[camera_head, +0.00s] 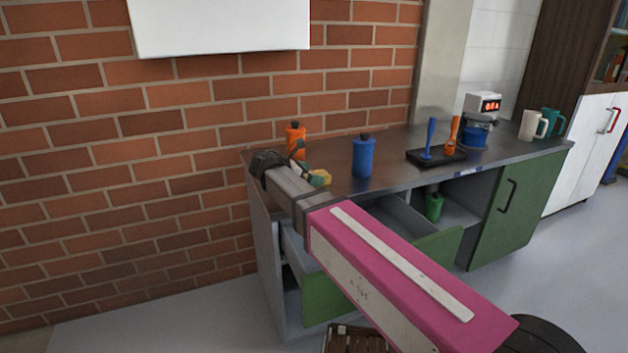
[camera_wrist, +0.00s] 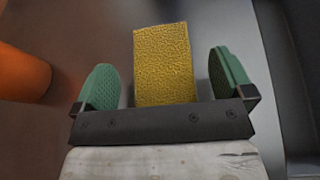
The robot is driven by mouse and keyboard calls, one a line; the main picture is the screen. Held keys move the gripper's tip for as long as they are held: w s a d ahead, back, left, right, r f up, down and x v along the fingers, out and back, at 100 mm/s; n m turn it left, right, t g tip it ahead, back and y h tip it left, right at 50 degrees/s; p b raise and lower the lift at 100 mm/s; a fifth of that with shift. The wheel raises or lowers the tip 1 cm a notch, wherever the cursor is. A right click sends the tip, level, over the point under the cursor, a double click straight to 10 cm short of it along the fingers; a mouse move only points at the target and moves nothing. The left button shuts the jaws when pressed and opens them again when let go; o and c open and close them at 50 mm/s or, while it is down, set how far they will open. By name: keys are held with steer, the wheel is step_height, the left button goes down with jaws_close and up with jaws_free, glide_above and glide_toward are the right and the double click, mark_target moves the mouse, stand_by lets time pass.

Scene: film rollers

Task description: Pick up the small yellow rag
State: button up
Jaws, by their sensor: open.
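The small yellow rag (camera_wrist: 163,62) lies on the dark countertop, a textured yellow rectangle. In the wrist view it sits between the two green fingers of my gripper (camera_wrist: 168,82), with a gap on each side; its near end is hidden behind the gripper's dark bar. In the head view the rag (camera_head: 319,177) shows as a small yellow patch at the counter's left end, partly hidden by my gripper (camera_head: 306,166). My gripper is open and not closed on the rag. Its height over the counter is hard to tell.
An orange bottle (camera_head: 295,139) stands just behind my gripper, and a blue bottle (camera_head: 362,157) stands to its right. A black tray (camera_head: 421,159) with blue and orange tools, a coffee machine (camera_head: 483,106) and mugs stand farther right. A drawer (camera_head: 438,246) below is open.

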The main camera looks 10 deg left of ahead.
steer(key=shift+w+d+f, duration=0.15)
steer(key=shift+d, duration=0.15)
steer(key=c, duration=1)
